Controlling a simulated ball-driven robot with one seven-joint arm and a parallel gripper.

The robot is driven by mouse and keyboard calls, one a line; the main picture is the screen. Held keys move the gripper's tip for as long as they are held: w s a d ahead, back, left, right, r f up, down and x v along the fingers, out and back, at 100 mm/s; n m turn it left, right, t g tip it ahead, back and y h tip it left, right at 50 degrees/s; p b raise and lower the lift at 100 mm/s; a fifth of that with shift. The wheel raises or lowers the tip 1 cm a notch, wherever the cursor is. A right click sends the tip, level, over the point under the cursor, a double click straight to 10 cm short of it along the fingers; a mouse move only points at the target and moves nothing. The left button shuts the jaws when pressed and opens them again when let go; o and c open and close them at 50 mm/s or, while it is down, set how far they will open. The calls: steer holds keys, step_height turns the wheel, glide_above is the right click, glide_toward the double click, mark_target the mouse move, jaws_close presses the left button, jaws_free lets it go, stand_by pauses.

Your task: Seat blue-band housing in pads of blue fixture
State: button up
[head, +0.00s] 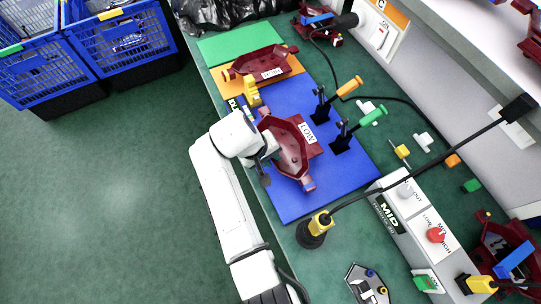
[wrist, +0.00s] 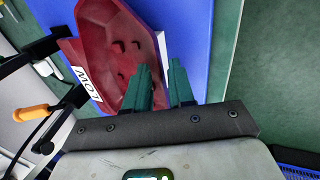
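The dark red housing (head: 287,145) with a white LOW label is over the blue fixture plate (head: 350,165). It also shows in the wrist view (wrist: 118,45), its hollow facing up. I see no blue band on it. Salmon pads (head: 308,184) show at its ends; I cannot tell whether it rests in them. My gripper (wrist: 166,75) is at the housing's long side away from the label. Its dark green fingers are close together, one over the housing and one outside its edge, and look shut on the side wall. The contact is partly hidden.
Two upright clamps with orange (head: 350,87) and green (head: 373,117) handles stand right of the housing. Another red housing (head: 262,62) lies on the orange plate behind. A black-stemmed lamp (head: 430,155) crosses the right side. A control box (head: 415,230) stands at front right.

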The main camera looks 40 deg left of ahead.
steer(key=shift+o, duration=0.6)
steer(key=v, duration=1)
steer(key=shift+s+r, duration=0.15)
steer(key=shift+r, duration=0.25)
steer(key=shift+o, duration=0.3)
